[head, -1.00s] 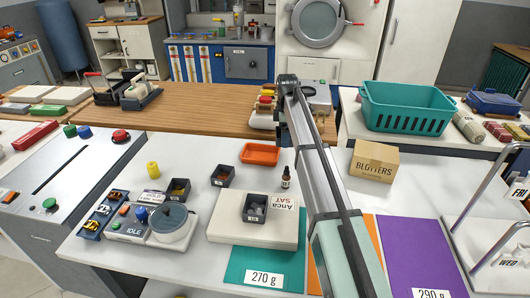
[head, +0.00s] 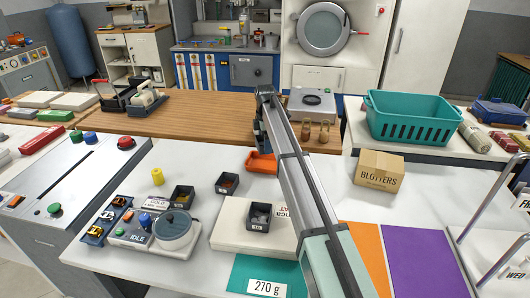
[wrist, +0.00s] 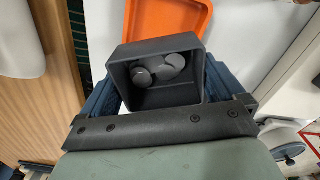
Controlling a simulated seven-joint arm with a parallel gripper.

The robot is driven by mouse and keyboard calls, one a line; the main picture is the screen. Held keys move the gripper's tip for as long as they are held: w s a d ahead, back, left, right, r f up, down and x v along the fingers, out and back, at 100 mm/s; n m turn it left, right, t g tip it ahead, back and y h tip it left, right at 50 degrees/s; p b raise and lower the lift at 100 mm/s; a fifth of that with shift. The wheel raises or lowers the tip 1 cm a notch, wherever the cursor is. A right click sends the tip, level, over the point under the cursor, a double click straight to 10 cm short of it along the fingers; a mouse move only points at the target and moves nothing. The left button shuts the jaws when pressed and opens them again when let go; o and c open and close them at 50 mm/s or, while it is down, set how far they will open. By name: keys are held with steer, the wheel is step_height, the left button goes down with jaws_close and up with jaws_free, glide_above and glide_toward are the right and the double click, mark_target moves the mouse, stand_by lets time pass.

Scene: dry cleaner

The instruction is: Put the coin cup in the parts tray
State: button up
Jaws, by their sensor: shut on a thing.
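My gripper (wrist: 160,95) shows in the wrist view with its blue fingers on either side of a dark grey square cup (wrist: 165,98), shut on it. The cup, which I take as the coin cup, is open towards the camera and holds several grey round pieces. An orange tray (wrist: 160,20), which I take as the parts tray, lies beyond the cup in the wrist view, partly covered by it. In the head view the orange tray (head: 261,163) sits on the white counter, its right part hidden by my arm. The held cup is hidden in the head view.
Dark bins (head: 227,183), (head: 182,197) and (head: 260,217) hold small items near the tray; the last sits on a pale flat device. A yellow cylinder (head: 157,176) stands left. A blotters box (head: 379,170) and teal basket (head: 410,117) are right.

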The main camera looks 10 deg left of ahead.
steer(key=shift+f, duration=2.35)
steer(key=shift+f, duration=0.6)
steer(key=o, duration=0.7)
steer(key=shift+r, duration=0.1)
step_height(320, 180, up, 13)
steer(key=shift+r, duration=0.1)
